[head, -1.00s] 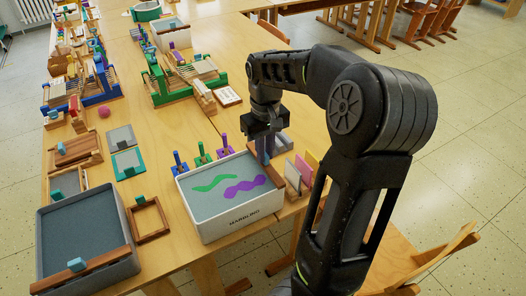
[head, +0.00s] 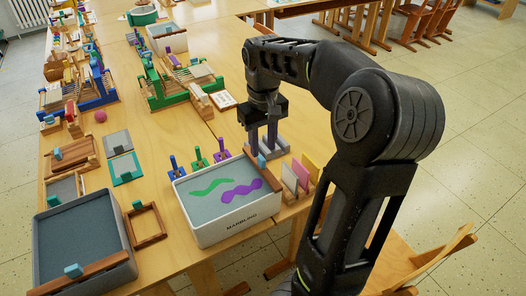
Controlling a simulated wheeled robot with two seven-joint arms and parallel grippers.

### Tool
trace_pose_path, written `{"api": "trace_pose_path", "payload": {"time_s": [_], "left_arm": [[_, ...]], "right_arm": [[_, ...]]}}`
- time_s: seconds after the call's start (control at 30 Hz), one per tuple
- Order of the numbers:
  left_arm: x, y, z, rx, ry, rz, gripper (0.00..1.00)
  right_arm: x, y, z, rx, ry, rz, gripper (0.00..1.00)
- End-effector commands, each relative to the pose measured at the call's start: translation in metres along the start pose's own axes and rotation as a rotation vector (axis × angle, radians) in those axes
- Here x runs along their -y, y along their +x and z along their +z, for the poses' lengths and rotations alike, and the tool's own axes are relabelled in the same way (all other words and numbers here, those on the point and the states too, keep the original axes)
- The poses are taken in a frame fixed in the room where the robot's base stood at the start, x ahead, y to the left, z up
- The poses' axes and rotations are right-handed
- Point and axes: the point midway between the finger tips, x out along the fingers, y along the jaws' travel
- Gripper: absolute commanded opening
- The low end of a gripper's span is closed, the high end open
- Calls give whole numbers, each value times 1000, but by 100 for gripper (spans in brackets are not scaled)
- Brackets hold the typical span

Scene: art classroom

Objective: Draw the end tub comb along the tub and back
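The white tub marked MARBLING (head: 240,227) stands near the table edge, its grey bath (head: 207,202) bearing a green and a purple wavy streak. A wooden comb bar (head: 268,178) lies across its right end, with a small blue grip (head: 261,161) standing up. A second, grey tub (head: 42,222) stands at the lower left. Its wooden comb (head: 95,270) lies across the near end, with a blue grip (head: 74,270) on top. My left gripper is not in view.
Several coloured bottles or stamps (head: 197,158) stand behind the white tub. A rack of coloured cards (head: 301,173) stands right of it. A grey block (head: 279,147) sits near my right gripper. An empty wooden frame (head: 146,223) lies between the tubs. Looms (head: 176,88) stand farther back.

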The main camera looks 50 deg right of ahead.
Motion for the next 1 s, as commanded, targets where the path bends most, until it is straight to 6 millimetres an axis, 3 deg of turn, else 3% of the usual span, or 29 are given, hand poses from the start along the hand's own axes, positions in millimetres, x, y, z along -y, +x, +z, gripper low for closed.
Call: {"api": "trace_pose_path", "payload": {"time_s": [0.1,0.27,0.67,0.83,1.0], "left_arm": [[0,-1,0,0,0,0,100],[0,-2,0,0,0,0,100],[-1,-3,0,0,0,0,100],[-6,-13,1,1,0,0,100],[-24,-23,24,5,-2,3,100]], "right_arm": [[0,-21,-1,-4,0,0,35],[0,-36,0,-2,0,0,35],[0,-40,0,-1,0,0,35],[6,-53,1,-6,-17,-4,35],[14,-55,17,-21,-98,20,35]]}}
